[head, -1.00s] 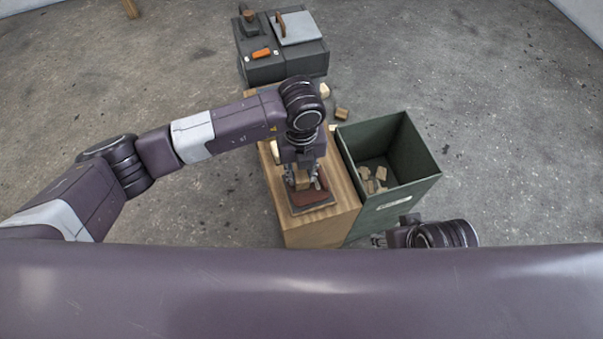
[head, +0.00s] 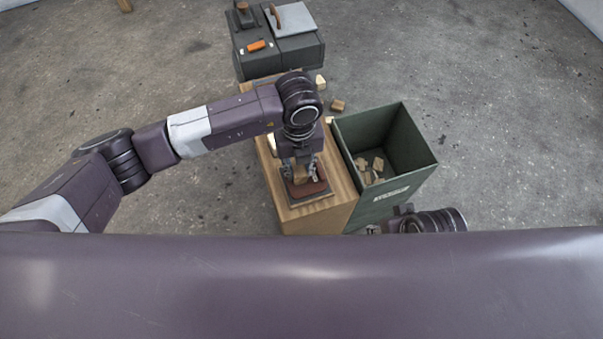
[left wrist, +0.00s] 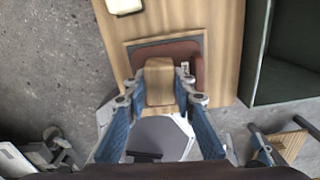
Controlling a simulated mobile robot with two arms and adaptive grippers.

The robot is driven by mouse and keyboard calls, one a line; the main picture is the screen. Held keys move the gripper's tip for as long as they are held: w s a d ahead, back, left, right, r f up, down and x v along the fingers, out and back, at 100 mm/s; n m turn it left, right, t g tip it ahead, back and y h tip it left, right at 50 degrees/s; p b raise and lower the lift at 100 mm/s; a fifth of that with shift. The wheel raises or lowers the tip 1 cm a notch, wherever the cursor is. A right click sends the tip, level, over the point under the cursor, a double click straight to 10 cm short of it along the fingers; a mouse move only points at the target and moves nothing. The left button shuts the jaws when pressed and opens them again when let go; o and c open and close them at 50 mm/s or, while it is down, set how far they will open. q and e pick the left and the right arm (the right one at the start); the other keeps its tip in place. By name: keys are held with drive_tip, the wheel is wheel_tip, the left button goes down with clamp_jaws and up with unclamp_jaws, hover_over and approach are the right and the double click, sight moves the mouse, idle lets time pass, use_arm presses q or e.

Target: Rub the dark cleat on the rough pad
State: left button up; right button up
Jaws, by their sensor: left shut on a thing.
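My left gripper (head: 300,174) is shut on a brown wooden block, the cleat (left wrist: 159,82), which sits between the blue fingers in the left wrist view. The rough pad (head: 311,189) is reddish brown on a dark grey base, on top of a wooden stand (head: 338,206). The pad also shows in the left wrist view (left wrist: 185,50), behind the cleat. The cleat is over the pad, and its underside is hidden, so I cannot tell if it touches. My right gripper (head: 373,229) is partly hidden at the lower right, its jaws unclear.
A green open bin (head: 400,190) with several wood pieces stands right of the stand. Loose wood blocks (head: 337,105) lie behind it. A dark grey unit (head: 280,58) with an orange item (head: 256,45) stands at the back. A pale block (left wrist: 125,5) lies on the stand. The floor at left is clear.

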use_arm(q)
drive_tip(key=shift+w+a, duration=0.15)
drive_tip(key=shift+w, duration=0.3)
drive_tip(key=shift+s+d+p, duration=0.3)
drive_tip(key=shift+s, duration=0.6)
drive_tip(key=shift+s+d+f, duration=0.1)
drive_tip(key=shift+s+d, duration=0.05)
drive_tip(key=shift+s, duration=0.3)
drive_tip(key=shift+s+d+f, duration=0.1)
drive_tip(key=shift+s, duration=0.35)
use_arm(e)
drive_tip(key=shift+s+x, duration=0.1)
drive_tip(key=shift+x, duration=0.75)
drive_tip(key=shift+s+x, duration=0.15)
drive_tip(key=shift+x, duration=0.7)
